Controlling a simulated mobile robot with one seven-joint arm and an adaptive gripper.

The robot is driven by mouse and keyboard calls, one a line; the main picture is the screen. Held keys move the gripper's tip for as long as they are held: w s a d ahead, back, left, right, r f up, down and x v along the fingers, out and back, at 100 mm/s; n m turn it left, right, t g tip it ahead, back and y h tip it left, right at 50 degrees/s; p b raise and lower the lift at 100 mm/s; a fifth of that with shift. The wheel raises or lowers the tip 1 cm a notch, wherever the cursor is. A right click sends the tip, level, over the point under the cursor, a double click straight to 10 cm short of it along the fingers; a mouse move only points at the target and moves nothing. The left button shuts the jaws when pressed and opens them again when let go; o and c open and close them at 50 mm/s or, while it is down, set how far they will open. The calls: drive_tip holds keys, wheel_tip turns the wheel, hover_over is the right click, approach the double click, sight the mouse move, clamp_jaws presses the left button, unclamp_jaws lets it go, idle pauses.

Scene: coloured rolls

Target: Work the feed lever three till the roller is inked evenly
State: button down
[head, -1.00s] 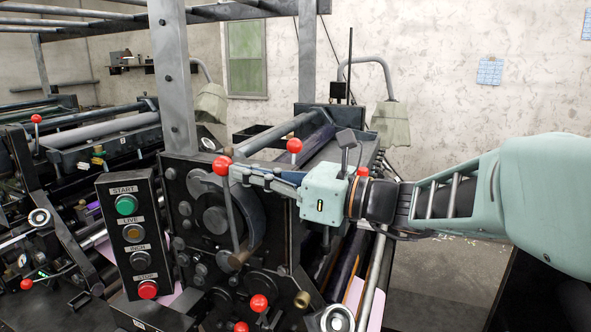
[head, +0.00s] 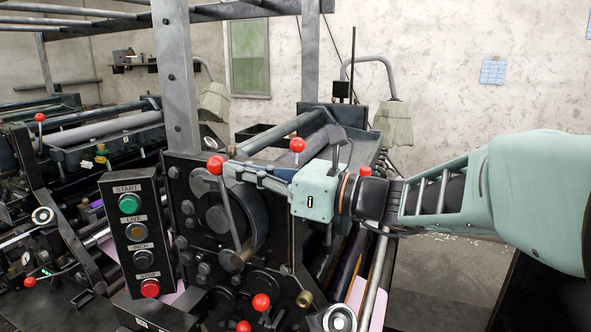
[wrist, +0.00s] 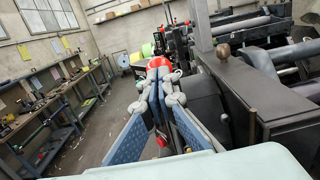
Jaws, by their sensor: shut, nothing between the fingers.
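A lever with a red ball knob (head: 215,165) and a grey rod stands on the dark side plate of the press, tilted a little to the left at its top. No number is readable on it. My gripper (head: 229,169) is shut, its fingertips right at the knob's right side. In the wrist view the red knob (wrist: 158,63) shows just beyond the closed fingertips (wrist: 159,74); the fingers are not around it. The press roller (head: 280,134) shows behind the side plate; whether it is inked evenly cannot be told.
A button panel (head: 141,238) with START, LIVE, INCH and STOP stands left of the lever. Other red knobs (head: 297,145) (head: 261,302) are close by. A grey post (head: 175,80) rises behind. A second press fills the left. In the wrist view a workbench (wrist: 60,125) lies left across open floor.

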drive_tip(key=v, duration=1)
drive_tip(key=shift+d, duration=0.3)
drive_tip(key=shift+s, duration=0.15)
idle(0.5)
drive_tip(key=p+x, duration=0.1)
drive_tip(key=x, duration=1)
drive_tip(key=shift+a, duration=0.3)
idle(1.2)
drive_tip(key=v, duration=1.1)
drive_tip(key=shift+d, duration=0.35)
idle(0.4)
drive_tip(key=shift+d, duration=0.1)
drive_tip(key=shift+s+d+r+p, duration=0.25)
drive_tip(key=shift+d+r+p, duration=0.05)
drive_tip(key=shift+d, duration=0.45)
drive_tip(key=shift+s+d+r+p, duration=0.25)
drive_tip(key=shift+d, duration=0.55)
drive_tip(key=shift+s+d+r+p, duration=0.25)
drive_tip(key=shift+d+r+p, duration=0.05)
drive_tip(key=shift+d, duration=0.45)
